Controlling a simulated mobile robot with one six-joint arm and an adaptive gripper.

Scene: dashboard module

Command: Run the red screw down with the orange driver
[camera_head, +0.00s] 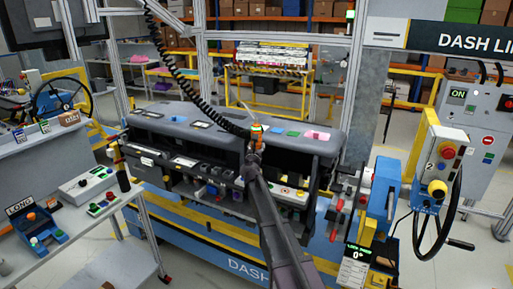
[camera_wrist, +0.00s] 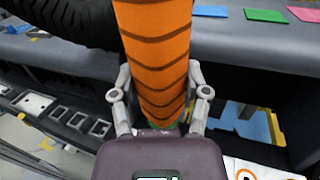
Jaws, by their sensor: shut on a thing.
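The orange driver (camera_wrist: 156,50) has dark stripes and fills the upper middle of the wrist view. My gripper (camera_wrist: 161,92) is shut on it, one finger on each side. In the head view my gripper (camera_head: 254,150) is at the middle of the dashboard module (camera_head: 180,122), with the orange driver (camera_head: 257,130) showing above it. A black coiled cable (camera_head: 170,68) runs from overhead down to the driver. I cannot make out the red screw in either view. The driver's tip is hidden, so I cannot tell whether it touches anything.
Blue (camera_wrist: 210,11), green (camera_wrist: 265,15) and pink (camera_wrist: 305,14) pads lie on the dashboard top. A grey bench (camera_head: 85,200) with small boxes stands at left. A control post with a black handwheel (camera_head: 438,215) stands at right. Frame posts rise behind the dashboard.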

